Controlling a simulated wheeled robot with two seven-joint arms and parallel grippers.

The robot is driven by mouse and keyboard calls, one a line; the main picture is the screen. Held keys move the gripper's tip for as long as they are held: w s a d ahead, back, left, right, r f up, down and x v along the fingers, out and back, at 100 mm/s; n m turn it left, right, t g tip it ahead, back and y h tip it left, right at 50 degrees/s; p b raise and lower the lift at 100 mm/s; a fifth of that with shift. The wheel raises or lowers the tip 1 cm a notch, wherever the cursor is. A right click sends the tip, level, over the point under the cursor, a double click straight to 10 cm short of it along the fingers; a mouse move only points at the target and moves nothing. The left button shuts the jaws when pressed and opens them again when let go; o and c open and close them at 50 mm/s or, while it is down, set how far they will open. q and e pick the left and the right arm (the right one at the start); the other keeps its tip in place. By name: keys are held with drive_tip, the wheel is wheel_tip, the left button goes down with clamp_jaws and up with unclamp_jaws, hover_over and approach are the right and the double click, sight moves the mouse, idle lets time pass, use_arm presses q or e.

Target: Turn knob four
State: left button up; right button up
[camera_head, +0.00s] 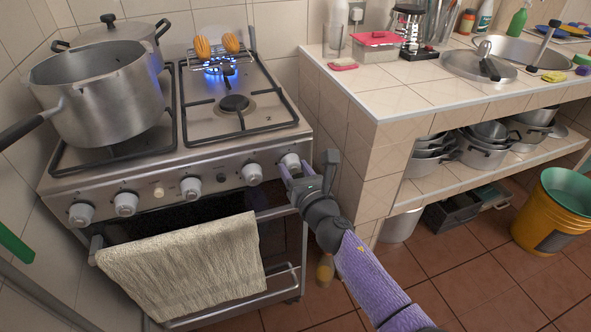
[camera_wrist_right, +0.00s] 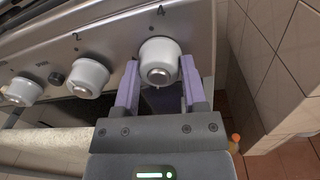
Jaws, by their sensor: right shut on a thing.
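Knob four (camera_head: 290,162) is a whitish round knob at the right end of the stove's front panel. In the right wrist view the same knob (camera_wrist_right: 158,56) sits under a printed 4. My right gripper (camera_head: 293,171) is shut on it, with one purple finger on each side; the fingers also show in the right wrist view (camera_wrist_right: 158,72). The other knobs, such as the neighbouring one (camera_head: 252,174), line the panel to the left. A blue flame (camera_head: 219,69) burns at the back right burner. My left gripper is not in view.
A large metal pot (camera_head: 98,95) stands on the front left burner, its handle sticking out left. A beige towel (camera_head: 185,268) hangs on the oven handle below the knobs. The tiled counter side (camera_head: 345,125) is close on the right of my right gripper.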

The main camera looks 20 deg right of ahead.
clamp_jaws()
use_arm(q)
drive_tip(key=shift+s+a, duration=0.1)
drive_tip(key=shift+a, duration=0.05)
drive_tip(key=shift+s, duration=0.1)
